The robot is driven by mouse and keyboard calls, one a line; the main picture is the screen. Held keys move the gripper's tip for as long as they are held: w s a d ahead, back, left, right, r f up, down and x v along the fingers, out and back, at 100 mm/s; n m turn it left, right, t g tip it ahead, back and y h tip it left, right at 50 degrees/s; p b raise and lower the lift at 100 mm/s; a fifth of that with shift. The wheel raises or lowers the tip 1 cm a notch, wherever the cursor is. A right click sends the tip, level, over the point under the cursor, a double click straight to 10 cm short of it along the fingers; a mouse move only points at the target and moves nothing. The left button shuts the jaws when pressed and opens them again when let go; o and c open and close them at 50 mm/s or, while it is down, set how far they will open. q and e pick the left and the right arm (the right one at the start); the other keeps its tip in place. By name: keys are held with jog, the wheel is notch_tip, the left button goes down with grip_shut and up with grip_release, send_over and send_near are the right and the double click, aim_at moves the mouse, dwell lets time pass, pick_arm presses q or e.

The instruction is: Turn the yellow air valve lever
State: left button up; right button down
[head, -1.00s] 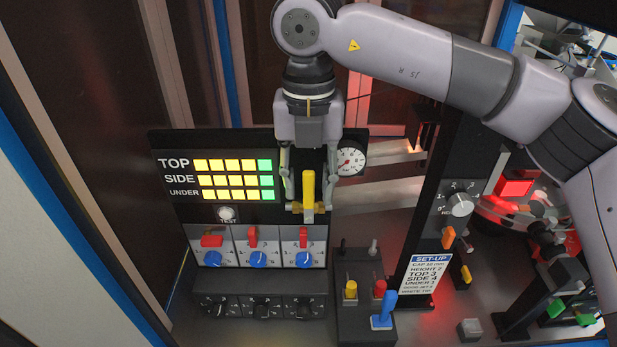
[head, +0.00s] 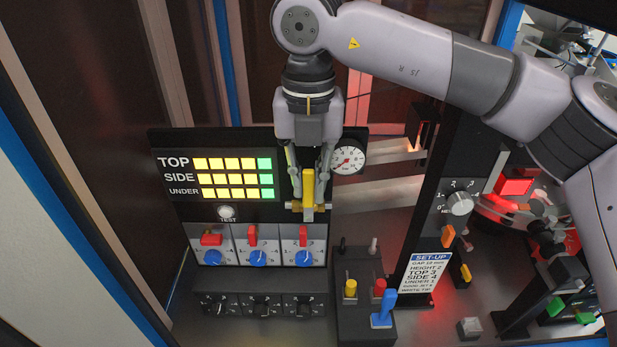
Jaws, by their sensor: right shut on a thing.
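The yellow air valve lever (head: 308,190) stands upright on its brass valve body (head: 309,211), at the right end of the dark panel. My right gripper (head: 309,182) points down from above, and its two fingers are closed on the lever's sides. The round pressure gauge (head: 348,160) is just right of the gripper, its left edge partly covered. My left gripper is not in view.
Left of the lever is a lit TOP/SIDE/UNDER display (head: 226,178). Below are red switches with blue knobs (head: 258,258) and a row of black knobs (head: 263,306). A box with small levers (head: 366,322) and a post with a SET-UP sign (head: 425,272) stand to the right.

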jog(key=shift+d+f+b, duration=0.15)
jog(key=shift+f+b, duration=0.05)
jog(key=shift+b, duration=0.5)
jog(key=d+y+b, duration=0.1)
jog(key=y+b, duration=0.1)
jog(key=b, duration=0.2)
jog(key=d+y+b, duration=0.2)
jog(key=b, duration=0.3)
jog(key=d+f+y+b, duration=0.1)
jog(key=y+b, duration=0.2)
jog(key=b, duration=0.1)
jog(key=shift+d+f, duration=0.1)
jog(key=shift+d, duration=0.15)
jog(key=c, duration=1.6)
grip_release()
jog(key=shift+o, duration=0.2)
